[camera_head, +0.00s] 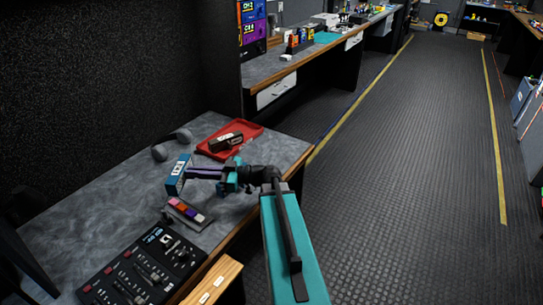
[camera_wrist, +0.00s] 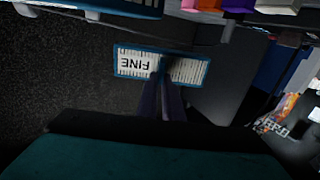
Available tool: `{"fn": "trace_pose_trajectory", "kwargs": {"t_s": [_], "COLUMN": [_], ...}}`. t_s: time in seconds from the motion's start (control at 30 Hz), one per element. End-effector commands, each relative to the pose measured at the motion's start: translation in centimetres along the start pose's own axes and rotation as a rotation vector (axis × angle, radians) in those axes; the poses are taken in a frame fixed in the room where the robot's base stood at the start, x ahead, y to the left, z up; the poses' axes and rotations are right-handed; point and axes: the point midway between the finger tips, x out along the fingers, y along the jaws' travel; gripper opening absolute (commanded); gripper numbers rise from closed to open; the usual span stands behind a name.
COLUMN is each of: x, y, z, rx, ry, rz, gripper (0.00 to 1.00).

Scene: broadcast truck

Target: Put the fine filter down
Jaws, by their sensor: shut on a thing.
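The fine filter (camera_head: 177,174) is a blue-framed box with a white label, at the left end of my gripper in the head view. In the wrist view the filter (camera_wrist: 190,70) shows its pleated face and the word FINE upside down. My gripper (camera_head: 190,173) is shut on the filter, its dark purple fingers overlapping the filter's near edge in the wrist view. The filter is over the grey worktop (camera_head: 110,190); I cannot tell whether it touches it. My fingers hide part of the filter.
A red tray (camera_head: 247,132) holding a dark object lies behind my gripper. Headphones (camera_head: 160,151) lie left of it. A block with coloured squares (camera_head: 187,212) and a control panel (camera_head: 140,268) are in front. Bare worktop lies at the left.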

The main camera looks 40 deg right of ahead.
Motion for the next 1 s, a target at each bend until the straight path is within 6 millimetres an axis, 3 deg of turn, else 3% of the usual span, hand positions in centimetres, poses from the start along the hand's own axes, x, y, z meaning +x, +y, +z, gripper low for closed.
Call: {"fn": "trace_pose_trajectory", "kwargs": {"t_s": [0.1,0.4,1.0], "x": [-3.2,-11.4,-27.7], "y": [2.5,7.4,12.9], "z": [0.7,1.6,3.3], "rx": [-0.001,-0.002,-0.002], "ry": [0.001,0.001,0.001], "rz": [0.053,0.175,0.39], "gripper": [0.0,0.0,0.0]}}
